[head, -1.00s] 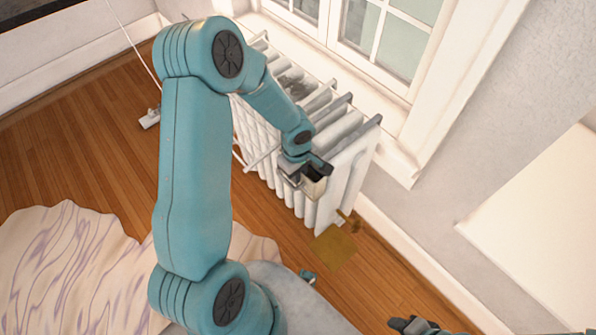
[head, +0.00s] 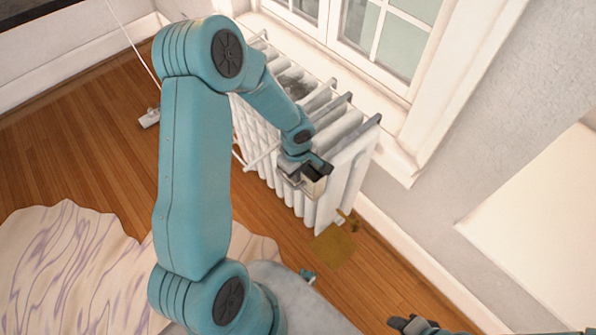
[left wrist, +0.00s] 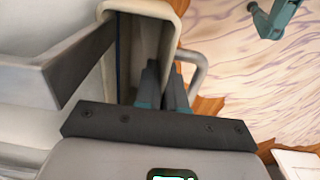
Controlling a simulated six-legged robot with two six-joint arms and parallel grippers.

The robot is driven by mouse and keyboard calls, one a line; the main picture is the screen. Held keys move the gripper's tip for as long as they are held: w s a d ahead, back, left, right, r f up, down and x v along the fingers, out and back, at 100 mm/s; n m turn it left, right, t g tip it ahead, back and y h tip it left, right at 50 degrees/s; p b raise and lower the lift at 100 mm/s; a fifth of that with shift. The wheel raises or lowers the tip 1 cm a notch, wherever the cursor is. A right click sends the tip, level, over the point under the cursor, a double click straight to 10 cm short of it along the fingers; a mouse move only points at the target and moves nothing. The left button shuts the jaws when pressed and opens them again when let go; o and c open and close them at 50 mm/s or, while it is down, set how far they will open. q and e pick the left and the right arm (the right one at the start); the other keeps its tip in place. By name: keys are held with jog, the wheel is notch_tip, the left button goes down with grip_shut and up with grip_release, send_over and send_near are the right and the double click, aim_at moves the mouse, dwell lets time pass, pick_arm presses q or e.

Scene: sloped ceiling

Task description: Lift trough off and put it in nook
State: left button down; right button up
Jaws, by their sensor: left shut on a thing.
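The trough (head: 313,186) is a small cream container at the front end of the white radiator (head: 343,180). My left gripper (head: 312,171) is shut on it from above and hides much of it. In the left wrist view the trough's rounded cream rim (left wrist: 140,7) stands close around the dark fingers of my left gripper (left wrist: 163,85). Whether the trough still touches the radiator cannot be told. My right gripper (head: 410,324) shows only as dark tips at the bottom edge. No nook can be made out for certain.
The window sill (head: 400,162) runs above the radiator. A flat gold-brown square (head: 335,246) lies on the wooden floor below the radiator's near end. A cream, purple-veined rug (head: 70,270) covers the lower left. A pale sloped panel (head: 540,220) is at the right.

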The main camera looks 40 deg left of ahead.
pick_arm(q)
jog(key=shift+r, duration=0.1)
dwell(0.6)
jog(key=shift+r+p, duration=1.65)
jog(key=shift+r, duration=1.1)
jog(key=s+a+b, duration=0.1)
jog(key=s+b, duration=0.4)
jog(key=s, duration=0.9)
jog(key=shift+r, duration=0.45)
jog(key=shift+a, duration=0.15)
